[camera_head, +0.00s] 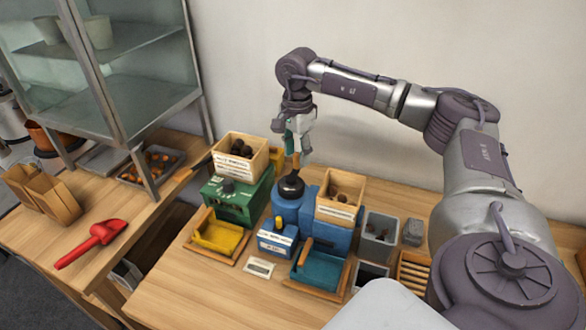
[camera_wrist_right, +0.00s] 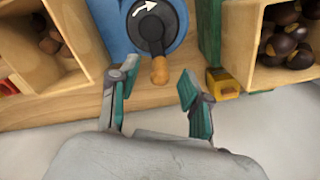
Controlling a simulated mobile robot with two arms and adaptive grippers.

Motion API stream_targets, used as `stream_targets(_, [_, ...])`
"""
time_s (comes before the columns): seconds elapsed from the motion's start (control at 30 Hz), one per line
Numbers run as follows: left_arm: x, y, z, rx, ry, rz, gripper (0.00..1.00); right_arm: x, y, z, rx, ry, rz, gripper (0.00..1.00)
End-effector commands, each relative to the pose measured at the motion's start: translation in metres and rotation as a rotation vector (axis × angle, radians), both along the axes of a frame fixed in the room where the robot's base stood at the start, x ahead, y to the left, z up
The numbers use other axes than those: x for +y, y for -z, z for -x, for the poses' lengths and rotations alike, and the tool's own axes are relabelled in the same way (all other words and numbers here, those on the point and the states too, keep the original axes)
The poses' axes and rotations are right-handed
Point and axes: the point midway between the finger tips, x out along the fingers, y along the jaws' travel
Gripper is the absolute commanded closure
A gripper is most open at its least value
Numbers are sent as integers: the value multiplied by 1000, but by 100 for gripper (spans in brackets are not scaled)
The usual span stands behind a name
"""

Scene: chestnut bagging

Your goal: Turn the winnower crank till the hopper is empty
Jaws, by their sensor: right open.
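A blue machine (camera_head: 335,236) stands on the table with a black crank (camera_head: 290,187) on its round housing; the crank and its wooden handle (camera_wrist_right: 160,70) show in the wrist view. A wooden hopper (camera_head: 340,207) on the blue machine holds a few brown chestnuts; it also shows in the wrist view (camera_wrist_right: 88,42). My right gripper (camera_head: 298,151) is open just above the crank handle. In the wrist view its two fingers (camera_wrist_right: 156,90) stand apart, either side of the handle's end; contact cannot be told. My left gripper is out of view.
A green machine (camera_head: 237,203) beside it bears another wooden box (camera_head: 262,163) of dark chestnuts. Yellow (camera_head: 217,237) and teal (camera_head: 319,270) trays lie in front. A grey bin (camera_head: 379,240) stands right. A red scoop (camera_head: 92,243) and paper bags (camera_head: 42,192) lie left.

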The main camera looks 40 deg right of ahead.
Motion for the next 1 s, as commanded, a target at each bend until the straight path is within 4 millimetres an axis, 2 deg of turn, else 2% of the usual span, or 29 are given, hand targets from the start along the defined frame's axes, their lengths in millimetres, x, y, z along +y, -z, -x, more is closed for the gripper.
stream_targets(0.4, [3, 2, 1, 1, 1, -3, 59, 0, 3, 0, 0, 0, 0, 52])
stream_targets(1.0, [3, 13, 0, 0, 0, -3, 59, 0, 21, 0, 0, 0, 0, 52])
